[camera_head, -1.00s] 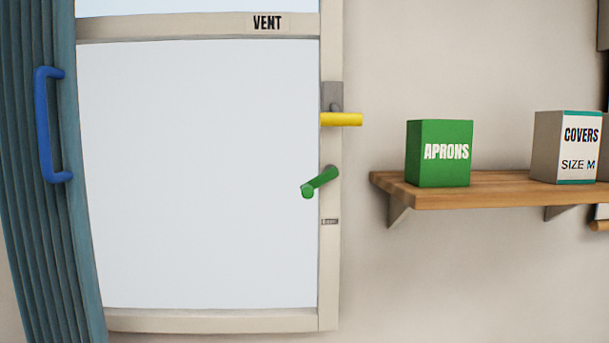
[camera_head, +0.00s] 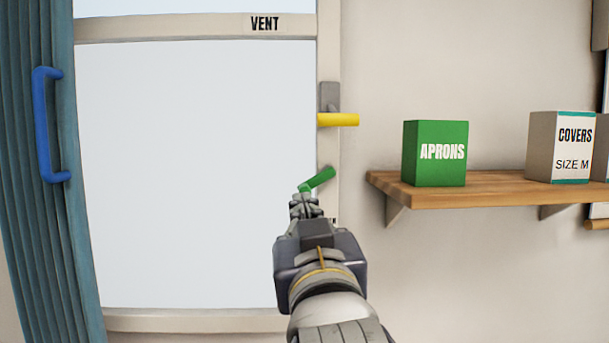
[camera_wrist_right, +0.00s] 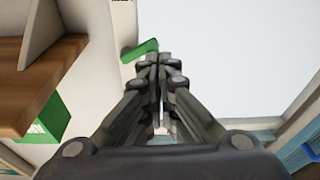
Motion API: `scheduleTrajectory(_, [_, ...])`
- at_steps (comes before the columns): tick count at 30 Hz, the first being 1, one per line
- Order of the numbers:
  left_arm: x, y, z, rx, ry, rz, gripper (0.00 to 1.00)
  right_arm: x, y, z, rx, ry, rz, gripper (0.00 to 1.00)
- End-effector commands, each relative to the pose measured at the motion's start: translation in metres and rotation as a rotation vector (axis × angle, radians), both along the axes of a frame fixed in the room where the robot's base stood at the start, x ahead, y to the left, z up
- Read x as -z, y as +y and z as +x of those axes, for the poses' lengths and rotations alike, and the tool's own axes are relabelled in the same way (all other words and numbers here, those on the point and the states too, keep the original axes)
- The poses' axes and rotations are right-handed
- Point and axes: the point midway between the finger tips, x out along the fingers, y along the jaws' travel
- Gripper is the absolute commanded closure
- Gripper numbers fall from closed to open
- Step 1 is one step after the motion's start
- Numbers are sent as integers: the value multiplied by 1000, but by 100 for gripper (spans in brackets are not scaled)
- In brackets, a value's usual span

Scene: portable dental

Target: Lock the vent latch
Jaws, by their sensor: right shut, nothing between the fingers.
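The window labelled VENT (camera_head: 265,24) has two handles on its right frame post. A green lever (camera_head: 320,179) sits on the lower part and slants down to the left. A yellow handle (camera_head: 338,120) sits above it and points right on a grey plate. My right gripper (camera_head: 304,193) is shut and empty, its tips at the lower left end of the green lever. In the right wrist view the green lever (camera_wrist_right: 140,50) lies just left of the fingertips (camera_wrist_right: 160,58); I cannot tell whether they touch. The left gripper is not in view.
A wooden shelf (camera_head: 500,199) holds a green APRONS box (camera_head: 434,154) and a COVERS box (camera_head: 560,147) to the right. A teal folded curtain or door (camera_head: 40,220) with a blue handle (camera_head: 42,120) stands at the left.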

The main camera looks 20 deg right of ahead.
Motion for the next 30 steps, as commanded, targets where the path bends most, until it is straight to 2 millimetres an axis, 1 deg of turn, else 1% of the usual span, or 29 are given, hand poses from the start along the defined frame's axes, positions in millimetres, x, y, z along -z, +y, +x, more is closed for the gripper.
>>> scheduleTrajectory(1, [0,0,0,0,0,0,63,-17,2,-8,3,-39,3,100])
scheduleTrajectory(3, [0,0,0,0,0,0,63,-32,2,-16,10,-77,5,100])
scheduleTrajectory(7, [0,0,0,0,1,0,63,-50,3,-26,17,-120,8,100])
scheduleTrajectory(11, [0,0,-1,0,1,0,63,-56,3,-29,20,-133,10,100])
scheduleTrajectory(20, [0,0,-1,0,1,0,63,-56,3,-28,20,-133,10,100])
scheduleTrajectory(23, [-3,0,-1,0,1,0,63,-58,2,-24,22,-131,8,100])
scheduleTrajectory(26, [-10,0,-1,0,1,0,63,-63,-1,-14,24,-130,6,100])
scheduleTrajectory(30, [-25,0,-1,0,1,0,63,-72,-8,11,26,-127,5,100])
